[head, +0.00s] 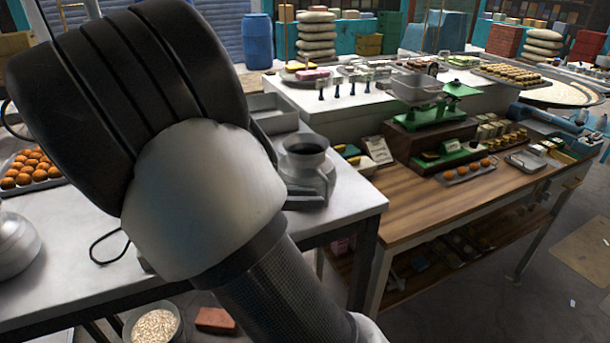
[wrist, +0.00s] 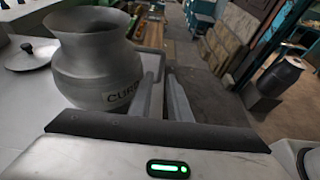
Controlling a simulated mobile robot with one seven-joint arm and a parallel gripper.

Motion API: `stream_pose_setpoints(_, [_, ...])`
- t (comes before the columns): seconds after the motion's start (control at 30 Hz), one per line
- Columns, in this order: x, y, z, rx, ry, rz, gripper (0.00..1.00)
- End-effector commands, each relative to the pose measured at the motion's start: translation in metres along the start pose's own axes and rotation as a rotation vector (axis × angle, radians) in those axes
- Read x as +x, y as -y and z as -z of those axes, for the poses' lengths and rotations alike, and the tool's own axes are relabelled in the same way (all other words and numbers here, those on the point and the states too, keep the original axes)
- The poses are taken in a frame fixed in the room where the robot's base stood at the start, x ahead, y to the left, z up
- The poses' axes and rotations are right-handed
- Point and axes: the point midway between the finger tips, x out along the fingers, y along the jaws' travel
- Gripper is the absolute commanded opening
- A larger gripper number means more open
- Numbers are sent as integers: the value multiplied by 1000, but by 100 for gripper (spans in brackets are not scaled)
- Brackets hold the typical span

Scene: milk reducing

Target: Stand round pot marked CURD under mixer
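The round grey metal pot marked CURD (wrist: 95,65) stands upright on the pale table, at the left of the wrist view, its mouth open. A grey pot with a flared neck, likely the same one, stands near the table's right end in the head view (head: 312,165); no label shows there. My gripper (wrist: 164,85) is just right of the pot in the wrist view. Its two fingers are a little apart with a narrow gap and nothing visible between them. Whether a finger touches the pot is unclear. My arm covers much of the head view. I cannot make out a mixer.
A round lid (wrist: 30,55) lies on the table behind the pot. A wooden bench (head: 425,205) with a green scale (head: 425,115) stands to the right. A bowl of grain (head: 153,327) and a brick (head: 215,320) are on the floor below. A tray of orange balls (head: 30,168) is at left.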

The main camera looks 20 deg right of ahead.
Motion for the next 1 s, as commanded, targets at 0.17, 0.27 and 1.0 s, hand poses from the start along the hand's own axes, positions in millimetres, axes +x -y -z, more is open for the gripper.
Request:
stream_pose_setpoints(0.17, [31, 0, 1, 0, 0, 2, 17])
stream_pose_setpoints(0.27, [38, 0, 0, 0, -1, 0, 17])
stream_pose_setpoints(1.0, [92, 0, 0, 1, -1, 0, 15])
